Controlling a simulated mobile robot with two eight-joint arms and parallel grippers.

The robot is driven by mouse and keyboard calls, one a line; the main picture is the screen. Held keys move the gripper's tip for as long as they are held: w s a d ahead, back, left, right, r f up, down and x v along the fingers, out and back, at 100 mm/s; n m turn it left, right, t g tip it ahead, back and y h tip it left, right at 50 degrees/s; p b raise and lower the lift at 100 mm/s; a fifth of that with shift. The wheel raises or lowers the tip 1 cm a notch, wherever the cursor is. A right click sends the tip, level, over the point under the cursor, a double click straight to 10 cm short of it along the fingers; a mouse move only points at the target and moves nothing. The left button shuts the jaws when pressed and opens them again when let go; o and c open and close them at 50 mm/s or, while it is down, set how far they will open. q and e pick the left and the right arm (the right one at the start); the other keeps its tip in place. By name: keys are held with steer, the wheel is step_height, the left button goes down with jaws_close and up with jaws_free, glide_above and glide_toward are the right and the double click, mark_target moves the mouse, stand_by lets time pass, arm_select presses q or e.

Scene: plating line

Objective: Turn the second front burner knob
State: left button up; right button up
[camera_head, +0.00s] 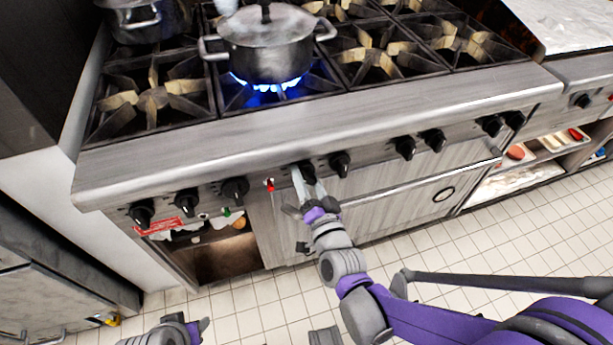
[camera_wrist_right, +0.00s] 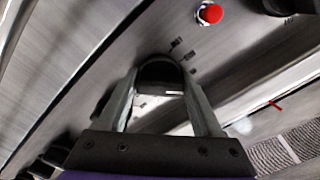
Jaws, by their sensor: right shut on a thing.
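My right gripper (camera_head: 305,182) reaches up to the front panel of the range. Its fingers are shut on a black burner knob (camera_head: 308,167), just right of a small red light (camera_head: 269,184). In the right wrist view, the dark round knob (camera_wrist_right: 160,74) sits between the two fingers of the right gripper (camera_wrist_right: 162,98). Blue flame (camera_head: 262,84) burns under the lidded steel pot (camera_head: 268,45) on the second front burner. My left gripper (camera_head: 192,328) is partly in view at the bottom left; its jaws cannot be made out.
More black knobs line the panel, including one close on the right (camera_head: 340,163) and one on the left (camera_head: 235,190). An oven door handle (camera_head: 420,180) juts out below. Another pot (camera_head: 146,20) stands at the back left. The tiled floor (camera_head: 500,260) in front is clear.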

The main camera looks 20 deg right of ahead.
steer(key=o, duration=1.3)
steer(key=s, duration=0.5)
steer(key=s+p, duration=0.1)
steer(key=s, duration=0.5)
steer(key=shift+d, duration=0.2)
steer(key=shift+w, duration=0.1)
